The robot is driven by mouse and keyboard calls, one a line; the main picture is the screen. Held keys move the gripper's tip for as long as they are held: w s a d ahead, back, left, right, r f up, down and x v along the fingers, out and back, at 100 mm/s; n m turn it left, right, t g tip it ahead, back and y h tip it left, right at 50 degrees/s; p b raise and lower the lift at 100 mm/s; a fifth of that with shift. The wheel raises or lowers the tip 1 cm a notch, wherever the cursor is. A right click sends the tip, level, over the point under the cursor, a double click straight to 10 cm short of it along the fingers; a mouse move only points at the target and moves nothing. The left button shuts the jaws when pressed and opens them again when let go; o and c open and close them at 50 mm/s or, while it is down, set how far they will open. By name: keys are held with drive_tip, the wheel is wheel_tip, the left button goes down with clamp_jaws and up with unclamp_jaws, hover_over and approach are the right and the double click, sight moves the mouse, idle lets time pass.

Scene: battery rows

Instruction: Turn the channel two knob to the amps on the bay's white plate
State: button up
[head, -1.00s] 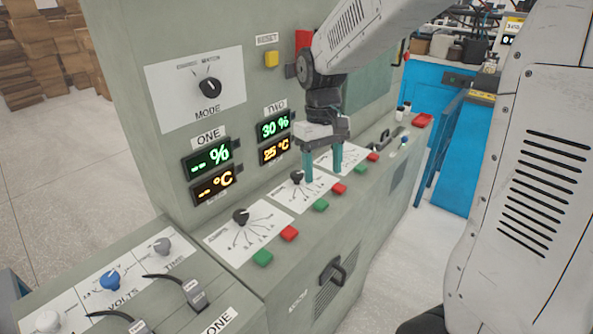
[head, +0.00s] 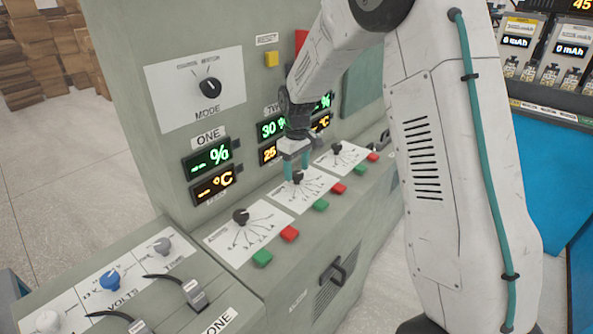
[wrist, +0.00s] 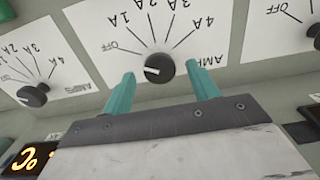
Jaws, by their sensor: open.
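The channel two knob (head: 298,177) is a black dial on the middle white amps plate (head: 318,187) of the grey cabinet's ledge. In the wrist view the knob (wrist: 158,68) sits level with the teal fingertips, between them in the picture, with a gap on each side. Its plate is marked OFF, 1A, 2A, 3A and 4A. The knob's white mark faces left, on the OFF side; its exact setting is unclear. My gripper (head: 297,172) is open over the knob, and also shows in the wrist view (wrist: 161,70). I cannot make out a bay plate with an amps value.
The channel one knob (head: 240,216) and a third knob (head: 337,148) flank it. Green (head: 321,206) and red (head: 339,189) buttons line the ledge edge. The cabinet's upright face with displays (head: 211,158) stands close behind. Charger units (head: 560,55) stand at the right.

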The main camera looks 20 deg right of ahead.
drive_tip(key=shift+f, duration=0.6)
drive_tip(key=shift+c, duration=0.2)
drive_tip(key=c, duration=0.9)
drive_tip(key=shift+c, duration=0.2)
